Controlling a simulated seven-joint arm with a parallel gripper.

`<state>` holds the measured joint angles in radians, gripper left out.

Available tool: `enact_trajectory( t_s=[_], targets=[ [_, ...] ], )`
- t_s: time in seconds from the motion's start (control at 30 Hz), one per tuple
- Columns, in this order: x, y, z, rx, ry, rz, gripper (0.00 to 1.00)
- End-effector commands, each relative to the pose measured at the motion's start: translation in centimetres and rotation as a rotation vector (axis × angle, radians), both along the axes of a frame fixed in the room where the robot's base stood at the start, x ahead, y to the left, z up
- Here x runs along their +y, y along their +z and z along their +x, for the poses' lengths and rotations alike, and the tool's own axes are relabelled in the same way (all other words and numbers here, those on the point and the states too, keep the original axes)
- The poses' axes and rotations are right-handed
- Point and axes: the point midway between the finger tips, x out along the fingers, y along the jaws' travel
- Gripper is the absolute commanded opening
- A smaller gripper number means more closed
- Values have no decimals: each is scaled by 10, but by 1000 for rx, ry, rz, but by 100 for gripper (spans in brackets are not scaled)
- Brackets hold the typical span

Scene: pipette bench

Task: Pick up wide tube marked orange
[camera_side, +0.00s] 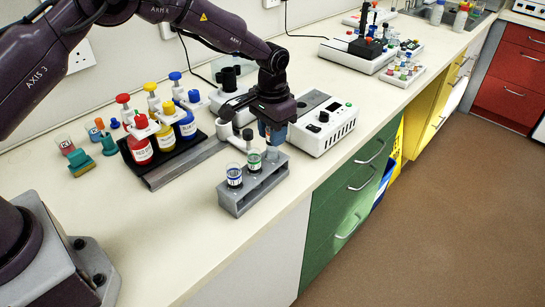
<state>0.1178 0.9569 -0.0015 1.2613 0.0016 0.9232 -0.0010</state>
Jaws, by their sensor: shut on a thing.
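A grey rack (262,187) stands near the front edge of the bench. It holds a tube with a blue mark (234,176) at its near end and a tube with a green mark (254,161) in the middle. My gripper (273,138) points down over the far end of the rack, shut on a wide tube (272,154). The fingers cover most of this tube, and I cannot see an orange mark on it. Its lower end is at the rack, but I cannot tell whether it is seated or lifted.
A white device (325,128) stands close to the right of my gripper. Red, yellow and blue bottles (140,149) stand in a dark holder to the left. A green block (80,162) lies further left. The bench left of the rack (180,225) is clear.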

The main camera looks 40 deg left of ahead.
Motion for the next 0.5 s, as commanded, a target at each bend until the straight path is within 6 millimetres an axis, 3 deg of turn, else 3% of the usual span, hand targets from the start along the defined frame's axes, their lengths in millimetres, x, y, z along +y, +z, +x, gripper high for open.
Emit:
enact_trajectory(
  t_s=[0.5],
  targets=[
    [0,34,0,-1,0,0,9]
  ],
)
